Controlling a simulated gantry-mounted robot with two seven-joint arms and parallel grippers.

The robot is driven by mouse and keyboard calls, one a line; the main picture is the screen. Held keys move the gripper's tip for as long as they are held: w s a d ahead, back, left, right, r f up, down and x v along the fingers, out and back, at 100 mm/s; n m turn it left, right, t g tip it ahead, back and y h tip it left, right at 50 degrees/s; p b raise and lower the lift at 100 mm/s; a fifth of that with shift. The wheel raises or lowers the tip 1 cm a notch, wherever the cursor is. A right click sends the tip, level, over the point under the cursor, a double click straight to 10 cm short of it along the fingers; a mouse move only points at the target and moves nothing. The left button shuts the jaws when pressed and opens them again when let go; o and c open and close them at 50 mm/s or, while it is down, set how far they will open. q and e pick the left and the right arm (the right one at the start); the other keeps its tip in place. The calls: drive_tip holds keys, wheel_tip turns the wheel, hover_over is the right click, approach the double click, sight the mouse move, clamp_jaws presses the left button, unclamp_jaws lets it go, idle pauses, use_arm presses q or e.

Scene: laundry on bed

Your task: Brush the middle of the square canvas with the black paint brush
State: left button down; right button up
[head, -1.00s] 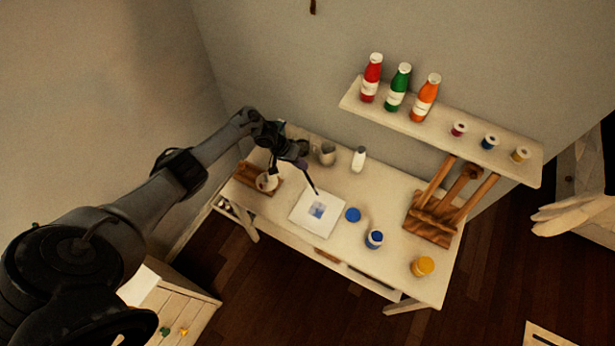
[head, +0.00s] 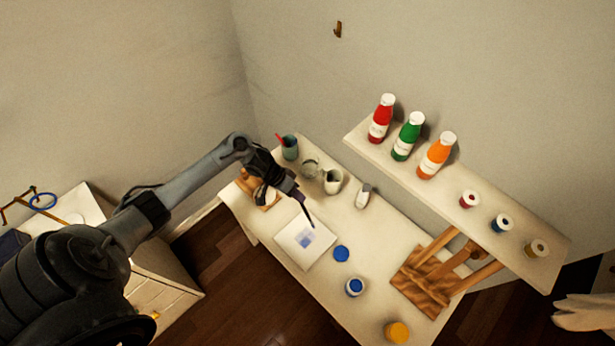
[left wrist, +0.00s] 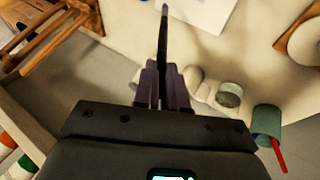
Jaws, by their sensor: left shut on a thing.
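The square white canvas (head: 297,252) lies flat on the table, with a blue patch (head: 305,239) near its middle. My left gripper (head: 297,193) is above the far edge of the canvas, shut on the black paint brush (head: 307,214). The brush slants down with its tip over the canvas close to the blue patch; I cannot tell whether it touches. In the left wrist view, the brush (left wrist: 162,45) points away from the gripper (left wrist: 162,85), and part of the canvas (left wrist: 200,10) shows beyond.
On the white table (head: 377,255) stand a blue paint jar (head: 355,287), a blue lid (head: 341,254), a yellow jar (head: 397,332), a wooden easel (head: 430,275), and cups (head: 332,181) at the back. A wall shelf (head: 450,204) holds bottles and small jars.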

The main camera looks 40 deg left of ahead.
sight(305, 211)
use_arm(q)
wheel_tip(305, 211, down, 7)
drive_tip(key=s+b, duration=0.2)
drive_tip(key=b, duration=0.4)
drive_tip(key=shift+s+f, duration=0.15)
drive_tip(key=shift+s, duration=0.05)
use_arm(e)
wheel_tip(305, 211, down, 7)
drive_tip(key=s, duration=0.1)
use_arm(q)
drive_tip(key=shift+a, duration=0.1)
use_arm(e)
drive_tip(key=shift+a+r, duration=0.15)
drive_tip(key=shift+a, duration=0.1)
use_arm(q)
drive_tip(key=shift+f+b, duration=0.45)
drive_tip(key=shift+f, duration=0.15)
use_arm(e)
drive_tip(key=shift+d+f, duration=0.1)
drive_tip(key=shift+f, duration=0.2)
drive_tip(key=shift+r, duration=0.1)
